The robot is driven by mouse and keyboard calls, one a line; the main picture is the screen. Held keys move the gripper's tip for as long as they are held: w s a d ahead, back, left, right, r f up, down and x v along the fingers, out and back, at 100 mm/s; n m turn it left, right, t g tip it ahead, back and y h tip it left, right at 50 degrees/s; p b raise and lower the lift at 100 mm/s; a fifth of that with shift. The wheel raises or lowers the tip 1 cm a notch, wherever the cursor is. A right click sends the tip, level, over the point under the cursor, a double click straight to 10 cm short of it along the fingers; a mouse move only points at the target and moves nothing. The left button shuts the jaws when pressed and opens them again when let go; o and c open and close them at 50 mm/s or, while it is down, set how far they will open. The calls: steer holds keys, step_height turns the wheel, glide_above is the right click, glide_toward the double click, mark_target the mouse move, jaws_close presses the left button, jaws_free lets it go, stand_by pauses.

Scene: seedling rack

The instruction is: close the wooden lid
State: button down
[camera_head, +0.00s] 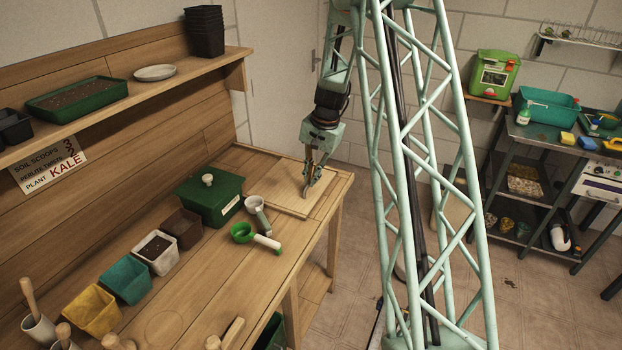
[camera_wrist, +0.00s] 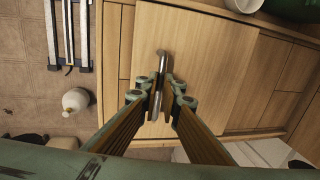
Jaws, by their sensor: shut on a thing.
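The wooden lid (camera_head: 282,183) is a pale square panel lying flat at the right end of the bench top. In the wrist view the lid (camera_wrist: 195,60) fills the middle, with a metal bar handle (camera_wrist: 162,62) near its left edge. My gripper (camera_head: 307,190) points down at the lid's right part. In the wrist view my gripper (camera_wrist: 158,98) has its fingers closed on the handle from both sides. The fingers hide part of the handle. I cannot tell whether any gap lies beneath the lid's edges.
Several pots line the bench, including a white pot (camera_head: 155,252). Floor lies beyond the bench's right edge.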

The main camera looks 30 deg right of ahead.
steer(key=shift+s+f, duration=0.1)
steer(key=shift+s, duration=0.1)
steer(key=c, duration=2.8)
jaws_free()
steer(key=shift+s+d, duration=0.15)
steer(key=shift+d, duration=0.05)
steer(key=shift+r, duration=0.8)
steer(key=shift+s+d+r, duration=0.2)
steer(key=shift+s+r, duration=0.1)
steer(key=shift+r, duration=1.4)
steer(key=shift+s+d+r, duration=0.15)
steer(key=shift+s+r, duration=0.15)
steer(key=shift+r, duration=1.45)
steer(key=shift+s+d+r, duration=0.2)
steer(key=shift+s+r, duration=0.1)
steer(key=shift+r, duration=1.4)
steer(key=shift+r, duration=0.1)
